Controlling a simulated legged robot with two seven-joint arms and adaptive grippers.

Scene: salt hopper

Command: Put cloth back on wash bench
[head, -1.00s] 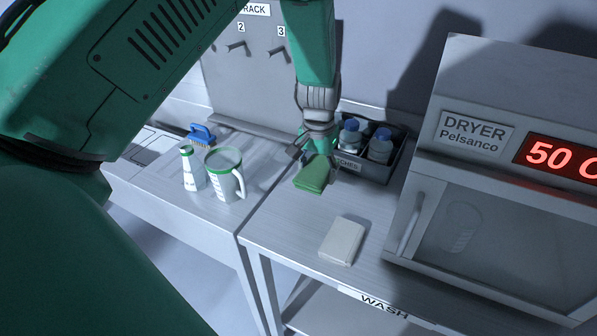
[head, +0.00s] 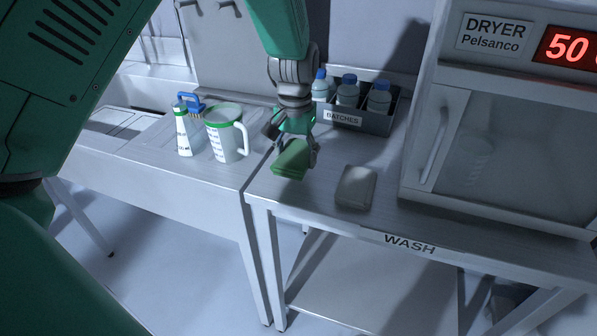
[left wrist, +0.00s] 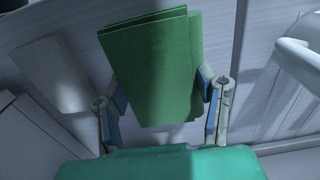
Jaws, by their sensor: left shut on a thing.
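A folded green cloth (head: 291,158) is in my left gripper (head: 294,148), over the left part of the wash bench (head: 325,197). In the left wrist view the cloth (left wrist: 152,65) sits between the two fingers of the gripper (left wrist: 163,100), which are shut on it. I cannot tell whether the cloth touches the bench top. A folded pale cloth or pad (head: 356,187) lies on the bench to the right of the green cloth. It also shows in the left wrist view (left wrist: 52,72). My right gripper is not in view.
A grey "BATCHES" box (head: 372,121) with several blue-capped bottles stands behind the gripper. The dryer (head: 432,140) stands at the right.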

